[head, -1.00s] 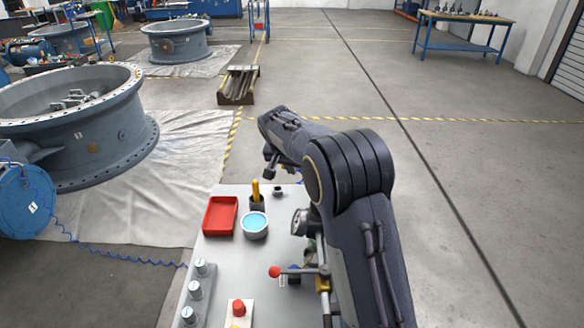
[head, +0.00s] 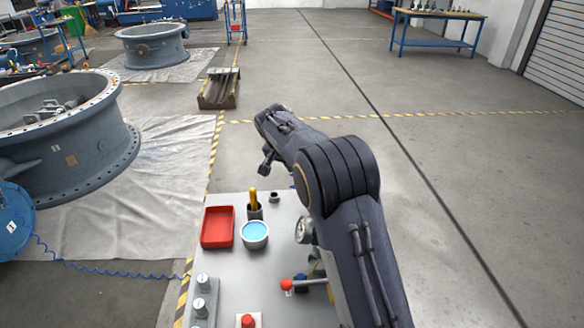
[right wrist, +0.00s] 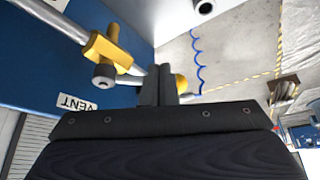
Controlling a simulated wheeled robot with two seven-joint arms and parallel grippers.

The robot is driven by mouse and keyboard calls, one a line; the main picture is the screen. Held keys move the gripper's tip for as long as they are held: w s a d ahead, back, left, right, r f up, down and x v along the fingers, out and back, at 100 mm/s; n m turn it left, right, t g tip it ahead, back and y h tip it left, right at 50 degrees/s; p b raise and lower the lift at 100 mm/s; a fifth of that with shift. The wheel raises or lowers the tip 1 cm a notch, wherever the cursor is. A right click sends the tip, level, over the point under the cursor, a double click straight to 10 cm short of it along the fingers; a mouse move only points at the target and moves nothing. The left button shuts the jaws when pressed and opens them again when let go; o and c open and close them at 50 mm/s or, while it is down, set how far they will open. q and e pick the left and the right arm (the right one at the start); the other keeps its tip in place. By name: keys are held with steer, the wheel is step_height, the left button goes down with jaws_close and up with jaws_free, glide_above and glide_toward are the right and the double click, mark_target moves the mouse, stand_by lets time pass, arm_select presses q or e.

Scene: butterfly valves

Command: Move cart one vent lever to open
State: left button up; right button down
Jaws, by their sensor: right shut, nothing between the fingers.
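The cart (head: 235,285) has a pale grey top below my right arm. A lever with a red ball end (head: 287,284) reaches out at its right side, partly hidden by my arm. In the right wrist view a VENT label (right wrist: 77,103) sits on the cart's blue panel (right wrist: 40,75). Near it is a yellow valve block (right wrist: 107,48) with a dark knob, on a grey pipe. My right gripper (right wrist: 160,85) is shut and empty, its fingers by the pipe end and a yellow part (right wrist: 181,84); I cannot tell whether they touch. My left gripper is out of view.
The cart top holds a red tray (head: 217,227), a bowl of blue liquid (head: 255,235), a dark cup with a yellow handle (head: 254,209) and a red button (head: 248,320). A large grey valve ring (head: 60,135) stands left.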

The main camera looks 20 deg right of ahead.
steer(key=shift+w+d+r+p, duration=0.1)
steer(key=shift+w+d+p, duration=0.2)
steer(key=shift+w+d, duration=0.75)
steer(key=shift+d, duration=0.7)
